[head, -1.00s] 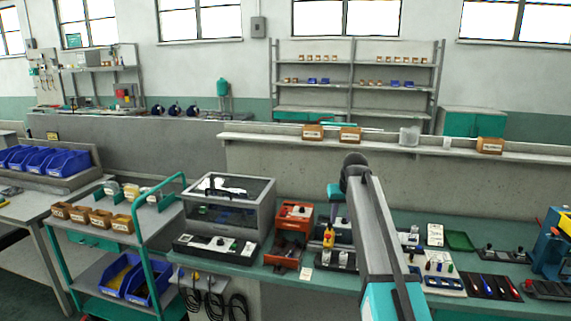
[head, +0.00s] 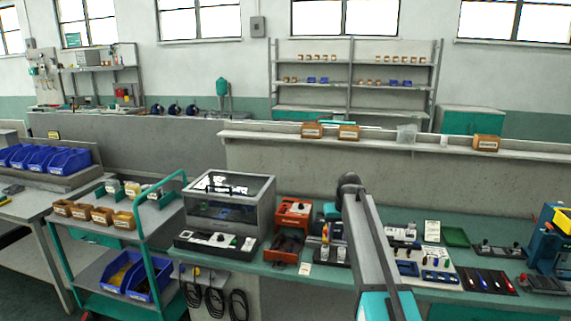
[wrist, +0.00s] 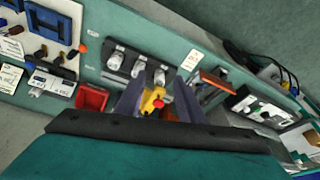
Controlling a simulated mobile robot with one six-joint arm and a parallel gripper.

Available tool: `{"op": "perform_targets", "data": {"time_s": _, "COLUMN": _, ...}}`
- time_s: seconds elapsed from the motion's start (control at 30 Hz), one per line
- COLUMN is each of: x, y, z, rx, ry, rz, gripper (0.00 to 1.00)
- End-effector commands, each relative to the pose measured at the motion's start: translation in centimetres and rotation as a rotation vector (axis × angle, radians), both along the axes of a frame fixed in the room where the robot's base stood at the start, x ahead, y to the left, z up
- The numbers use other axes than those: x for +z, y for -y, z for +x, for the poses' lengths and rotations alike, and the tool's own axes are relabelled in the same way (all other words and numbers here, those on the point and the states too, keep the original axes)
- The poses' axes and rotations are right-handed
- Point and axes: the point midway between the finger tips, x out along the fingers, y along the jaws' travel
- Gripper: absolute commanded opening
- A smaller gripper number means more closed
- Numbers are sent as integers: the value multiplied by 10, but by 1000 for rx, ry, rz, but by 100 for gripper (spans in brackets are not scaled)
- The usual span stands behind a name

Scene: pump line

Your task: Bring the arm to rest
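My gripper (wrist: 157,98) shows in the wrist view with its two grey fingers apart, so it is open. A yellow item with a red top (wrist: 153,101) shows between the fingers, with a gap to them; it looks to be on the bench below. In the head view, a small yellow and red item (head: 325,232) stands on the bench just left of my arm. My arm (head: 372,240) reaches up from the lower edge over the bench, and my gripper is hidden behind it there.
The green bench (head: 330,275) is crowded: a clear-lidded box (head: 228,205), an orange unit (head: 293,212), a tool tray (head: 486,282) and a blue press (head: 550,240). A trolley (head: 145,235) stands left. A low wall with a ledge (head: 370,142) runs behind.

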Motion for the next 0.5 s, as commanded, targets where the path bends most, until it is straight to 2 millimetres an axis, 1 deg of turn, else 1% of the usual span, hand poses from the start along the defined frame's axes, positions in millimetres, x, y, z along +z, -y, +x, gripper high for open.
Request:
{"op": "perform_targets", "data": {"time_s": 0.03, "x": -15, "y": -1, "z": -4, "rx": 1, "ry": -16, "rz": 1, "gripper": 35}}
{"op": "perform_targets", "data": {"time_s": 0.07, "x": -22, "y": -1, "z": -6, "rx": 1, "ry": -24, "rz": 1, "gripper": 35}}
{"op": "perform_targets", "data": {"time_s": 0.17, "x": -54, "y": -3, "z": -15, "rx": 4, "ry": -60, "rz": 2, "gripper": 35}}
{"op": "perform_targets", "data": {"time_s": 0.2, "x": -70, "y": -4, "z": -21, "rx": 4, "ry": -78, "rz": 2, "gripper": 35}}
{"op": "perform_targets", "data": {"time_s": 0.37, "x": -128, "y": -8, "z": -45, "rx": 7, "ry": -146, "rz": 4, "gripper": 35}}
{"op": "perform_targets", "data": {"time_s": 0.4, "x": -142, "y": -8, "z": -52, "rx": 8, "ry": -163, "rz": 3, "gripper": 35}}
{"op": "perform_targets", "data": {"time_s": 0.47, "x": -163, "y": -9, "z": -63, "rx": 9, "ry": -187, "rz": 3, "gripper": 35}}
{"op": "perform_targets", "data": {"time_s": 0.5, "x": -177, "y": -10, "z": -70, "rx": 10, "ry": -203, "rz": 4, "gripper": 35}}
